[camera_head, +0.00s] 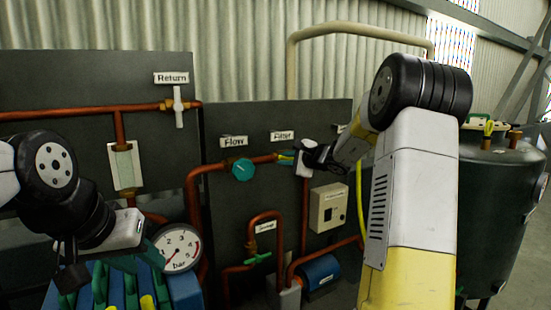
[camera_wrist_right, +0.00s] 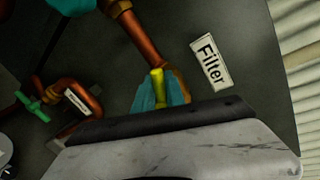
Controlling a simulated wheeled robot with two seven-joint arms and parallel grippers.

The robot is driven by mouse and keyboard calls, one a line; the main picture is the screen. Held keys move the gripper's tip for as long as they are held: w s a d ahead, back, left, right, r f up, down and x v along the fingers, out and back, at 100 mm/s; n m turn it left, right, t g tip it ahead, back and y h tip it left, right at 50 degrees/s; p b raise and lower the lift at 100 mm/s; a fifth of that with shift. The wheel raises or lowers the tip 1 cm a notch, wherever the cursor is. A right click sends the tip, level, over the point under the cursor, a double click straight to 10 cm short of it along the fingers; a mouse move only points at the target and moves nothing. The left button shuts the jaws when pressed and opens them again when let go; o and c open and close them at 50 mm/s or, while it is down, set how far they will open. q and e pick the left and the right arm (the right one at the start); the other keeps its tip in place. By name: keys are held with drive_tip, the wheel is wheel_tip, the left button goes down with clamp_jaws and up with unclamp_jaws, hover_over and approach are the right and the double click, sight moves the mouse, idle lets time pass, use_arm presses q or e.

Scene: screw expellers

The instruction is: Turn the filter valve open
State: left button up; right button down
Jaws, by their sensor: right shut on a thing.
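The filter valve has a small yellow handle (camera_wrist_right: 157,82) on the copper pipe beside the Filter label (camera_wrist_right: 209,64). In the head view the valve (camera_head: 285,155) is small and partly hidden by my right gripper (camera_head: 296,160). My left gripper (camera_head: 138,257) is at the lower left, in front of the pressure gauge, well away from the valve.
A Return label (camera_head: 171,78) and white lever (camera_head: 179,105), a teal Flow valve (camera_head: 242,169), a green-handled valve (camera_head: 258,259) and a gauge (camera_head: 179,248) surround the pipes. A grey box (camera_head: 328,206) sits below right. A dark green tank (camera_head: 500,210) stands at right.

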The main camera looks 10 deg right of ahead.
drive_tip(key=shift+a+f+n+h, duration=0.1)
drive_tip(key=shift+f+n+h, duration=0.25)
drive_tip(key=shift+n, duration=0.5)
drive_tip(key=shift+f+n+h, duration=0.3)
drive_tip(key=shift+n+h, duration=0.05)
drive_tip(key=shift+n, duration=0.5)
drive_tip(key=shift+f, duration=0.1)
drive_tip(key=c, duration=1.4)
unclamp_jaws()
drive_tip(key=shift+v, duration=3.95)
drive_tip(key=shift+s, duration=0.1)
